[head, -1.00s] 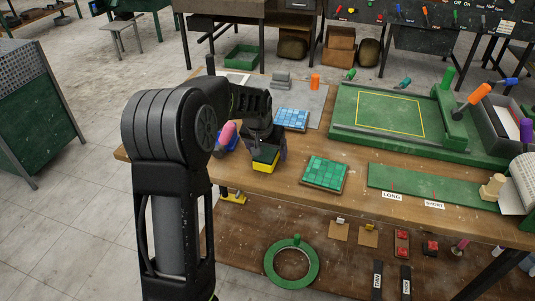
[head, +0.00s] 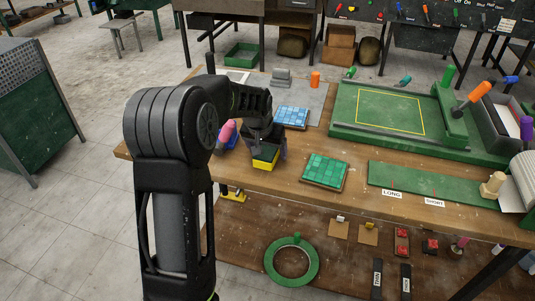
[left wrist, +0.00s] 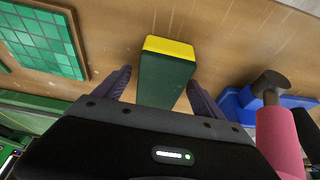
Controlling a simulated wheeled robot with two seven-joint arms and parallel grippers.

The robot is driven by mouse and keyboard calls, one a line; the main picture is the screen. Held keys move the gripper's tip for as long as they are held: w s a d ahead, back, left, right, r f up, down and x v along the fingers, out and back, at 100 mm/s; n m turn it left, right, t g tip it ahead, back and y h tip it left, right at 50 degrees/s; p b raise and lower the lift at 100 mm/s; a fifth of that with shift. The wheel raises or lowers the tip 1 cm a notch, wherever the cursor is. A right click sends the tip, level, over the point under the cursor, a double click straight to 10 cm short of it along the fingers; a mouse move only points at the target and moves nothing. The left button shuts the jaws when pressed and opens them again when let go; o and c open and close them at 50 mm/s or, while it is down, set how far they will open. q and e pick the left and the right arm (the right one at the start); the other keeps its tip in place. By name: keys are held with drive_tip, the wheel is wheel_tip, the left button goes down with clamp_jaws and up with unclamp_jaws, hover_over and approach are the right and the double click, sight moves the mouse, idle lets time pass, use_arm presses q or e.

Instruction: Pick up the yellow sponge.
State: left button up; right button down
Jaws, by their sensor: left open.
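The yellow sponge (head: 264,165) with a dark green top lies on the wooden table near its front edge. It also shows in the left wrist view (left wrist: 168,48), with a yellow end face and a long dark green face. My left gripper (head: 266,148) is above and around the sponge. In the left wrist view its two fingers (left wrist: 158,84) are open, one on each side of the sponge, with a gap showing at each side. The fingertips do not visibly touch it. My right gripper is not in view.
A blue holder with a pink-handled tool (head: 227,131) stands just left of the gripper. A green tile sheet (head: 325,171) lies to the right, a blue tile sheet (head: 291,118) behind. A green board (head: 378,110) is farther right. Bare wood separates sponge and green tiles.

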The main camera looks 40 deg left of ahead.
use_arm(q)
drive_tip(key=shift+f, duration=0.15)
drive_tip(key=shift+c, duration=0.3)
drive_tip(key=c, duration=1.4)
